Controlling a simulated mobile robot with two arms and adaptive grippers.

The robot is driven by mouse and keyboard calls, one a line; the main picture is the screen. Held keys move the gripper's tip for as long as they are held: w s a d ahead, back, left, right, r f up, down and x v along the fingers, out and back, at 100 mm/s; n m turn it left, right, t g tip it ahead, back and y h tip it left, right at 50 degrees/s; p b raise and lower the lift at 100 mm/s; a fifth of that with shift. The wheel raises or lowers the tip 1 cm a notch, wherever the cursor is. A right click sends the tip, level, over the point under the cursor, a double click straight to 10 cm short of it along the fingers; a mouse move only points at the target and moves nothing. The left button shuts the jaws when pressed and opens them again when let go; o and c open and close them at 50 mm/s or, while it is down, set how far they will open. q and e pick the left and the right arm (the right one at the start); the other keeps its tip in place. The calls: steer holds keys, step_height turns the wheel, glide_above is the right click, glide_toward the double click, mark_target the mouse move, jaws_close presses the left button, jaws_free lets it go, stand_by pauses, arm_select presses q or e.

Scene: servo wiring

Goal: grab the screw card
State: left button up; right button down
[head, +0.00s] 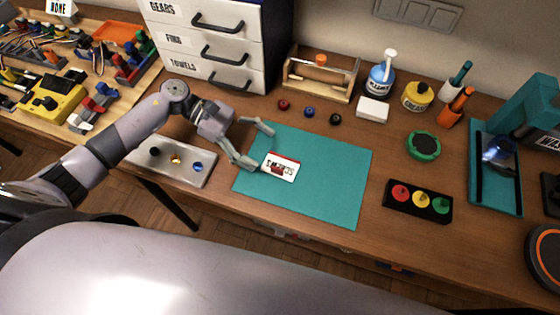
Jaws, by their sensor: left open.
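The screw card (281,167) is a small white card with a red patch and dark lettering. It lies on the left part of a teal mat (335,185) on the wooden table. My left gripper (264,150) comes in from the left and is open. One finger is above and behind the card, and the other is close to the card's left edge. I cannot tell whether that finger touches the card. My right gripper is not in view.
A grey plate with knobs (185,172) sits left of the mat. A drawer unit (222,50) and a wooden tool caddy (318,80) stand behind. A black block with coloured buttons (418,213) lies right. The mat's right half is clear.

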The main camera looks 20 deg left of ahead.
mark_target(276, 164)
arm_select(q)
steer(key=shift+s+d+p, duration=0.1)
steer(key=shift+d+p, duration=0.2)
steer(key=shift+d, duration=0.05)
steer(key=p+x, duration=0.1)
steer(key=x, duration=0.1)
steer(key=p+x, duration=0.1)
steer(key=x, duration=0.1)
steer(key=shift+s+d+p, duration=0.1)
steer(key=shift+s+p, duration=0.15)
steer(key=shift+p, duration=0.15)
steer(key=shift+d+f, duration=0.1)
steer(key=shift+d, duration=0.1)
steer(key=shift+f, duration=0.1)
steer(key=shift+a, duration=0.1)
steer(key=shift+c, duration=0.5)
jaws_close()
